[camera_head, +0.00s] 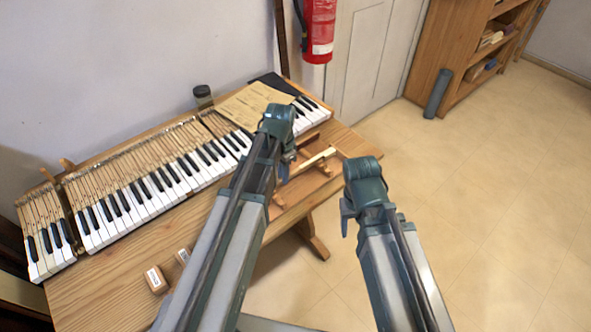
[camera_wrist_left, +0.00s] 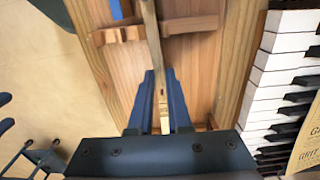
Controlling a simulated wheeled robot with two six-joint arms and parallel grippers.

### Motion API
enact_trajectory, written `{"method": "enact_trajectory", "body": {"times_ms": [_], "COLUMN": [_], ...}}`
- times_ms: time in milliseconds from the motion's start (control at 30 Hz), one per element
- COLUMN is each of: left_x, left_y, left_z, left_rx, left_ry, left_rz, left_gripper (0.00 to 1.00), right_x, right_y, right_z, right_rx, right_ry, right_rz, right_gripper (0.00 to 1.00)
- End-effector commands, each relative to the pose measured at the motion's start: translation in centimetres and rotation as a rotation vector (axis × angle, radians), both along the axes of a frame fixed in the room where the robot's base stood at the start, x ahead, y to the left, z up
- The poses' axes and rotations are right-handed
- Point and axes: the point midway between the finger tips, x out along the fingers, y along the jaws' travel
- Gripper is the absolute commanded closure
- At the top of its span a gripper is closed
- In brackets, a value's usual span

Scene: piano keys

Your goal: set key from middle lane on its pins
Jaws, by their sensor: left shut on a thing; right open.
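A long pale wooden key (camera_wrist_left: 150,35) runs up between the fingers of my left gripper (camera_wrist_left: 158,85) in the left wrist view. The fingers are shut on it. In the head view the key (camera_head: 316,159) is a light stick beside my left gripper (camera_head: 289,166), over the wooden rack (camera_head: 309,178) on the table's right part. The rack's notched rail (camera_wrist_left: 192,24) shows in the wrist view; I cannot tell whether the key touches it. My right gripper (camera_head: 347,216) is open and off the table's right side. The left arm hides part of the keyboard (camera_head: 140,190) and its pins.
A tan paper sheet (camera_head: 252,106) lies over the keyboard's right part, with a dark jar (camera_head: 203,96) behind. Small labelled blocks (camera_head: 156,280) sit at the table's front. Floor (camera_head: 470,190) to the right is clear. A bookcase (camera_head: 455,55) stands beyond.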

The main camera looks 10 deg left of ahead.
Motion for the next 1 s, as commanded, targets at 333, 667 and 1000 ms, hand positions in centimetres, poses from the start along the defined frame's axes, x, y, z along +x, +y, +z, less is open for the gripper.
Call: {"method": "enact_trajectory", "body": {"times_ms": [333, 667, 1000], "left_x": [0.0, 0.0, 0.0], "left_y": [0.0, 0.0, 0.0], "left_z": [0.1, 1.5, 3.1], "left_rx": [0.0, 0.0, 0.0], "left_ry": [0.0, 0.0, 0.0], "left_rz": [-0.002, -0.002, -0.001], "left_gripper": [1.0, 1.0, 1.0], "right_x": [0.0, 0.0, 0.0], "right_y": [0.0, 0.0, 0.0], "right_z": [0.1, 1.5, 3.1], "right_rx": [0.0, 0.0, 0.0], "right_ry": [0.0, 0.0, 0.0], "right_rz": [0.0, 0.0, 0.0], "right_gripper": [0.41, 0.41, 0.41]}}
